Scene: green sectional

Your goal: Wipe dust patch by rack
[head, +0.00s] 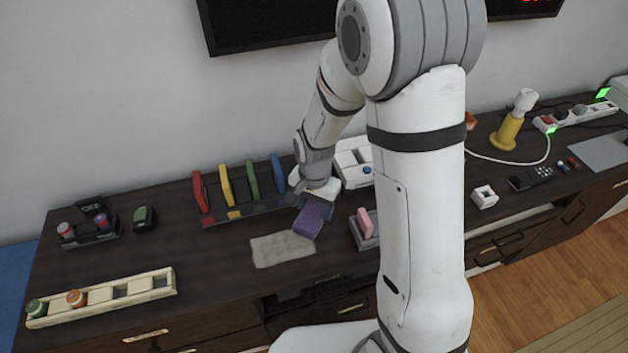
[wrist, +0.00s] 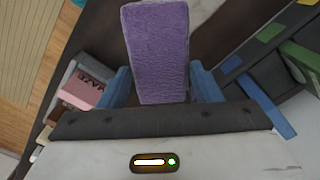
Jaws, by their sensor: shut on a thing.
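My gripper (wrist: 160,92) is shut on a purple cloth-covered block (wrist: 158,45). In the head view the purple block (head: 309,218) is held just right of a light grey dust patch (head: 282,249) on the dark cabinet top. I cannot tell whether the block touches the surface. The rack (head: 262,205), with red, yellow, green and blue upright pieces, stands behind the patch and to the left of my gripper. In the wrist view a part of the rack (wrist: 264,72) shows at right, and a pale part of the patch (wrist: 202,10) shows at the top.
A grey tray with a pink block (head: 365,222) stands right of the gripper. A white box (head: 352,163) is behind it. A long cream rack (head: 102,297) with jars lies at front left. Small dark holders (head: 88,231) stand at far left. The dark top left of the patch is clear.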

